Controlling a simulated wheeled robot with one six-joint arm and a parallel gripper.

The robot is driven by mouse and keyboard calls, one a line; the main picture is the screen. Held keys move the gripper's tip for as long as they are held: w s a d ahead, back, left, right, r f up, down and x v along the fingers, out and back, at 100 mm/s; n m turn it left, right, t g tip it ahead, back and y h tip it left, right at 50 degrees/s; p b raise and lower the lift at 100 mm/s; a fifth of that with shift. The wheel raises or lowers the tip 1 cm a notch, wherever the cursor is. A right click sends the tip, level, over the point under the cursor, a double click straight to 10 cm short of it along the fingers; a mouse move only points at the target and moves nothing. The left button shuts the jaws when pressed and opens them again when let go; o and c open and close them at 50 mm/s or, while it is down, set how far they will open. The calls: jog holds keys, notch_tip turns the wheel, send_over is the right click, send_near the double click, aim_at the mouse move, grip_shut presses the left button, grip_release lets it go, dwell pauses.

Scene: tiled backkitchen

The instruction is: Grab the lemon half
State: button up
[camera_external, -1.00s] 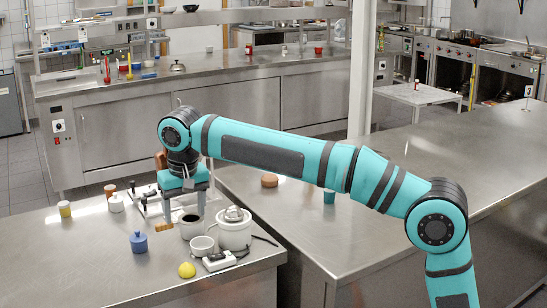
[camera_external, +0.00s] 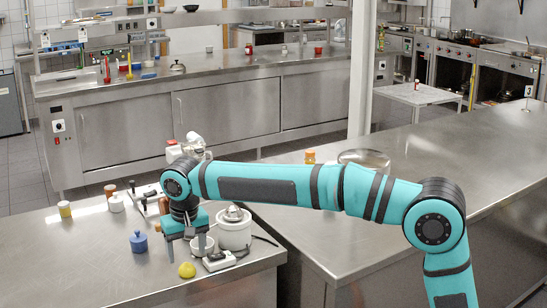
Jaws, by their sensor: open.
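The yellow lemon half (camera_external: 187,270) lies on the steel counter (camera_external: 100,270) near its front edge. My gripper (camera_external: 187,250) points down just behind the lemon half, with its two fingers spread apart. The fingers look empty and the lemon half is in full view in front of them. I cannot tell how high the fingertips are above the counter.
Close to the right are a small white bowl (camera_external: 205,247), partly behind a finger, a white lidded pot (camera_external: 235,233) and a white power strip (camera_external: 219,261). A blue jar (camera_external: 138,241) stands left. The counter's front left is clear.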

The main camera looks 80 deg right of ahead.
aim_at(186, 264)
jog(key=shift+w+d+f, duration=0.15)
jog(key=shift+w+f, duration=0.05)
jog(key=shift+f, duration=1.1)
jog(key=shift+w+d+f, duration=0.1)
jog(key=shift+w+f, duration=0.05)
jog(key=shift+f, duration=1.1)
jog(key=c, duration=1.1)
jog(key=shift+o, duration=0.2)
